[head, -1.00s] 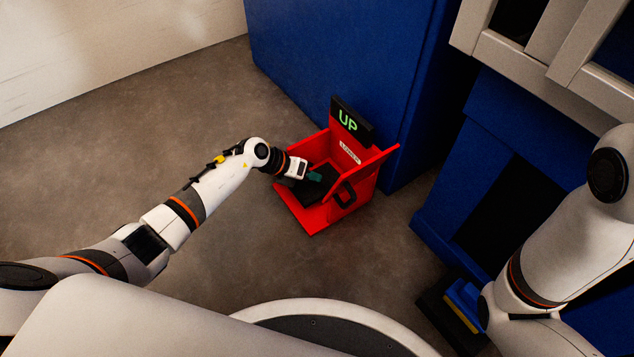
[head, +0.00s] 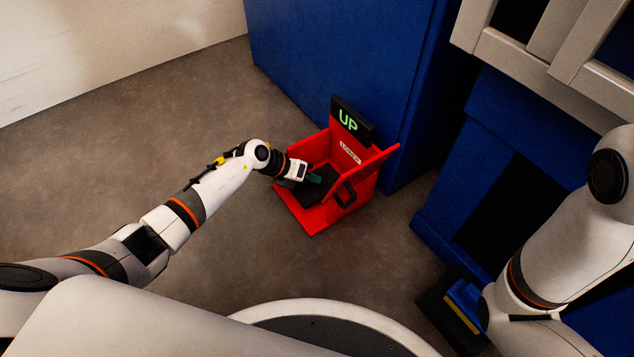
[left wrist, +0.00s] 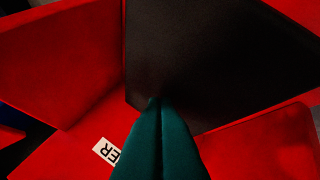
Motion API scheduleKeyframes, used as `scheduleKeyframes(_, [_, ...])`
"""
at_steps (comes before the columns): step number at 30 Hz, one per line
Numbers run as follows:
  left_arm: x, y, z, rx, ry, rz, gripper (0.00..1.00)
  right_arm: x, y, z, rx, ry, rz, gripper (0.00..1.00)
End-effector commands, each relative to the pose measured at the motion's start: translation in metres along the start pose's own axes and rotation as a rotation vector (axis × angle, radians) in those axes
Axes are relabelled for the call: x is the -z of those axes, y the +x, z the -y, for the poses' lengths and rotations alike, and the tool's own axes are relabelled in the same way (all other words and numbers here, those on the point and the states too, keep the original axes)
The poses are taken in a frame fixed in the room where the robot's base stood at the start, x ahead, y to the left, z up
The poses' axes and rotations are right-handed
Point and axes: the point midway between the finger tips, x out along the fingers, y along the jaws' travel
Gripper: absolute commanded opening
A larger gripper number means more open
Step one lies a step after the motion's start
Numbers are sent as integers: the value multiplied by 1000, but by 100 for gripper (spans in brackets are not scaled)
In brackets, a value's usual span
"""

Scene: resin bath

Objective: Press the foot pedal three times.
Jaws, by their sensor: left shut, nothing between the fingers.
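The foot pedal is a black plate (head: 318,192) inside a red housing (head: 316,226) on the floor, near the middle of the head view. A display (head: 351,120) on top of the housing reads "UP" in green. A white label (head: 350,152) sits below it. My left gripper (head: 315,179) reaches into the housing, over the black plate, with its teal fingers shut and empty. In the left wrist view the shut fingertips (left wrist: 160,100) overlap the edge of the black plate (left wrist: 215,60); I cannot tell whether they touch it. My right gripper is not in view.
A blue cabinet (head: 320,65) stands directly behind the housing. Another blue unit (head: 500,170) stands at the right, with a second pedal-like blue and black object (head: 458,303) on the floor near it. The grey floor (head: 130,150) at the left is clear.

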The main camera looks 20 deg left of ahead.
Motion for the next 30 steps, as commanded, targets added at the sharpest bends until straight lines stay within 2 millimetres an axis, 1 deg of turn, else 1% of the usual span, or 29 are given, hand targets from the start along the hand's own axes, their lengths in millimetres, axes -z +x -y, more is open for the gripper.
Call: scheduleKeyframes(30, [-8,10,7,0,0,2,0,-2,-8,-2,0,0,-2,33])
